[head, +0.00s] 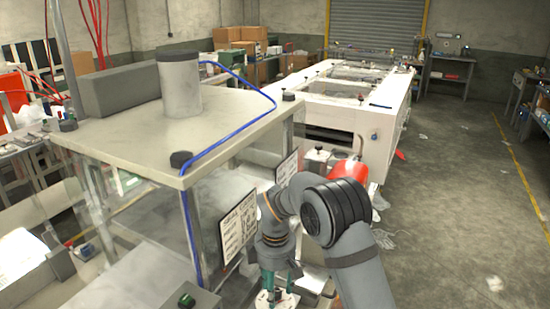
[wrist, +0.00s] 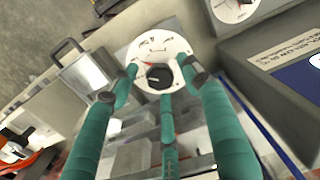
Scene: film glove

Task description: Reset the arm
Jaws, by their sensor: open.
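My gripper (head: 279,284) is low in the head view, at the end of my grey arm, beside the clear-walled machine. In the wrist view its teal fingers (wrist: 160,88) are spread open with nothing between them that they grip. A white round dial (wrist: 150,50) with a black knob (wrist: 159,77) lies beyond the fingertips, which frame it on both sides. I cannot tell whether any fingertip touches the dial. In the head view the white dial (head: 265,299) shows partly below the fingers.
The machine's flat top (head: 120,135) carries a grey cylinder (head: 180,85) and a blue hose (head: 240,120). Sign plates (head: 238,228) stand close to my arm. A red rounded object (head: 350,170) is behind it. A second dial (wrist: 232,10) is nearby. The floor at right is open.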

